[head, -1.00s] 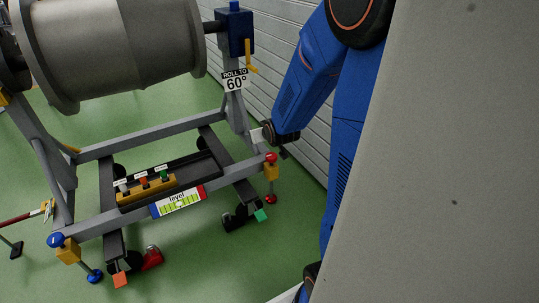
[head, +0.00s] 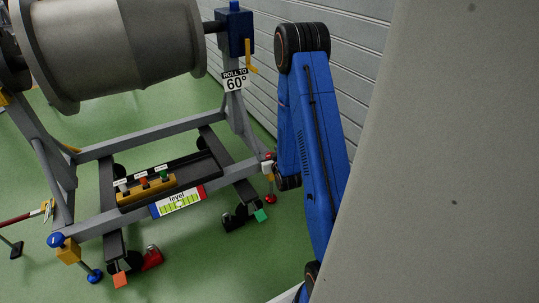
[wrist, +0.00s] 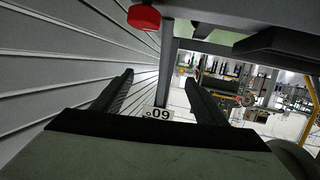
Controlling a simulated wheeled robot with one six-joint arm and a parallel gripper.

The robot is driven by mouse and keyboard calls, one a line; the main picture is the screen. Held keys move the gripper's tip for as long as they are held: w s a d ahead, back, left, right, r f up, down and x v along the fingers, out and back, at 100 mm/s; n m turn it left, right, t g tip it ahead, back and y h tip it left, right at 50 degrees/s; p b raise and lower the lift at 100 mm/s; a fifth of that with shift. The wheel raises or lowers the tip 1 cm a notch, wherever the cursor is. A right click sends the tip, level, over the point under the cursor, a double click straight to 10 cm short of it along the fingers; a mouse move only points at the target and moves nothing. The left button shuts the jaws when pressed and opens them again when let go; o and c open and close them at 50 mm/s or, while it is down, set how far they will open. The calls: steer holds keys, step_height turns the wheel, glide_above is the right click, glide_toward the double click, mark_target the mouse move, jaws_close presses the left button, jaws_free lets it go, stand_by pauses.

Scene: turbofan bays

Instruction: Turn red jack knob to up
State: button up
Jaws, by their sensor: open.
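The red jack knob (head: 268,155) is at the right front corner of the grey stand's frame in the head view, partly covered by my gripper. Its jack ends in a red foot (head: 271,199) on the green floor. In the wrist view a red round part, which looks like the knob (wrist: 144,17), shows at the top edge, above the fingers and not between them. My gripper (wrist: 160,88) is open and empty, with its two dark fingers spread apart. In the head view its fingers are too small to make out beside the knob. The knob's current setting is not readable.
The stand carries a large grey drum (head: 125,45) and a "ROLL TO 60°" sign (head: 235,80). A level gauge (head: 178,201) is on the front rail. A slatted wall (head: 360,60) is close behind my arm. Green floor lies open in front.

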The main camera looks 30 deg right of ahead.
steer(key=s+d+f+m+t+h, duration=0.1)
steer(key=s+f, duration=0.2)
steer(key=f, duration=0.3)
steer(key=s+d+f+t+h, duration=0.1)
steer(key=s+d+f+t, duration=0.15)
steer(key=f, duration=0.25)
steer(key=shift+g, duration=0.35)
steer(key=x, duration=1.1)
steer(key=a+x, duration=0.1)
steer(key=x, duration=0.4)
steer(key=shift+w+d+f, duration=0.1)
steer(key=shift+w, duration=0.2)
steer(key=c, duration=1)
steer(key=shift+c, duration=0.2)
steer(key=shift+y, duration=0.6)
